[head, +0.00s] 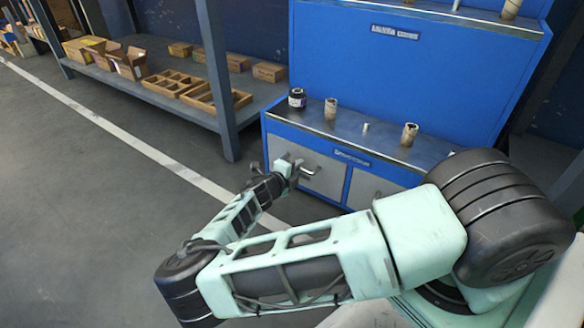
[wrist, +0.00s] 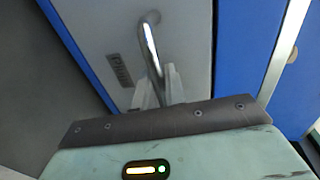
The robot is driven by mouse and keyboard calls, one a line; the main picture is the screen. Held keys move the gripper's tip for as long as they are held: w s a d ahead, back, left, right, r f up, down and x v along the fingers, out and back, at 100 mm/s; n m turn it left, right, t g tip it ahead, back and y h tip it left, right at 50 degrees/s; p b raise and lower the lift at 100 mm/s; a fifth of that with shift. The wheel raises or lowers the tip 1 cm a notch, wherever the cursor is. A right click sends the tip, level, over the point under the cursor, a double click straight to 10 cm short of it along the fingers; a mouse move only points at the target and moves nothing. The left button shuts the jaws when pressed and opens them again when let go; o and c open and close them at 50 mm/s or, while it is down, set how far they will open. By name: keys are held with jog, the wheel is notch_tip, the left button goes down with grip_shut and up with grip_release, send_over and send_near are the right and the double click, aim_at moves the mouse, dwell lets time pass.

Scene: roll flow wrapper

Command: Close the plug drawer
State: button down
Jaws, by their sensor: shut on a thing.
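The plug drawer (head: 325,182) is the grey front at the left of the blue cabinet's lower part in the head view. It fills the middle of the wrist view (wrist: 100,35), with a dark label plate (wrist: 120,70) beside its handle. The curved metal handle (wrist: 150,42) runs down between the two fingers of my gripper (wrist: 158,90). My gripper (head: 297,169) is shut on the handle. The drawer looks nearly flush with the cabinet, but I cannot tell whether a small gap remains. The fingers and palm hide the handle's near end.
The blue cabinet (head: 400,70) has a worktop (head: 345,128) with a dark jar (head: 297,97) and several small cylinders. Another grey front (head: 368,188) is to the right. A grey shelf (head: 150,80) with boxes and trays stands left. Floor (head: 80,200) at the left is clear.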

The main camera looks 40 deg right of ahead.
jog(key=shift+w+d, duration=0.1)
jog(key=shift+d, duration=0.1)
jog(key=c, duration=1.5)
grip_release()
jog(key=shift+d, duration=0.1)
jog(key=shift+r, duration=0.15)
jog(key=shift+a+r, duration=0.15)
jog(key=shift+a, duration=0.25)
jog(key=p+v, duration=0.8)
jog(key=v, duration=0.8)
jog(key=shift+s+a+f, duration=0.25)
jog(key=shift+a+f, duration=0.05)
jog(key=shift+a, duration=0.1)
